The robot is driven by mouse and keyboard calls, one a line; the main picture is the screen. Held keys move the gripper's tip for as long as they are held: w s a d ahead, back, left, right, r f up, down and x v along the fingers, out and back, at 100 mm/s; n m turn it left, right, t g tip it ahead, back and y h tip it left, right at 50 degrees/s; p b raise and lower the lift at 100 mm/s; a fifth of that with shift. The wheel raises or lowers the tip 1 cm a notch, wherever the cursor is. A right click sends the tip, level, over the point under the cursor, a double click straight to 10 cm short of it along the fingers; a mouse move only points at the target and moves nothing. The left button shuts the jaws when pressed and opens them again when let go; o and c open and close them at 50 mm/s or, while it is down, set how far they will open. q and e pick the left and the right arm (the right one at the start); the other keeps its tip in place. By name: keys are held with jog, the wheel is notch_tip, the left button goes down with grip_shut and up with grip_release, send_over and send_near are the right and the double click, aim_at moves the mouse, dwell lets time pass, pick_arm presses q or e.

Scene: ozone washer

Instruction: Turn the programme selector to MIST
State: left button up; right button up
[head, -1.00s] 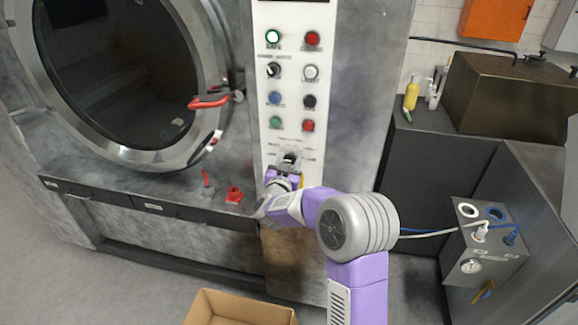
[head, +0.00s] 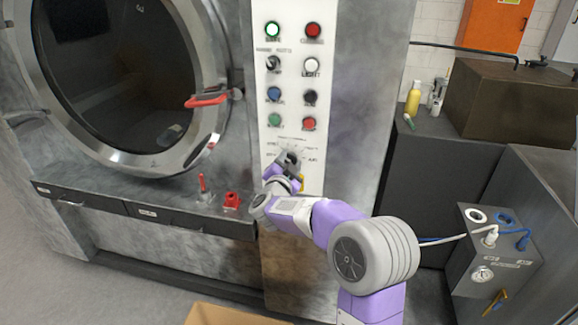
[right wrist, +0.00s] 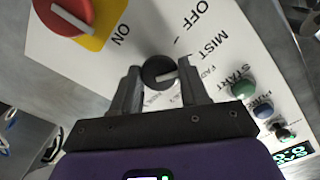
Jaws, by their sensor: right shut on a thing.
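The programme selector (right wrist: 158,72) is a round black knob with a white pointer line on the pale panel. In the right wrist view the line points right, slightly up; the printed word MIST (right wrist: 208,38) stands up and to the right of the knob. My right gripper (right wrist: 160,84) has one finger on each side of the knob and is shut on it. In the head view my right gripper (head: 289,160) is at the lower part of the control panel (head: 335,60) and largely covers the selector. My left gripper is out of view.
Several buttons and lamps sit higher on the panel. The round door's red handle (head: 207,100) is to the left. A cardboard box (head: 230,316) stands on the floor.

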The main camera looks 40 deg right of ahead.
dwell(0.4)
jog(key=o, duration=1)
jog(key=shift+o, duration=0.2)
jog(key=v, duration=0.7)
jog(key=shift+s+a, duration=0.2)
jog(key=shift+a, duration=0.05)
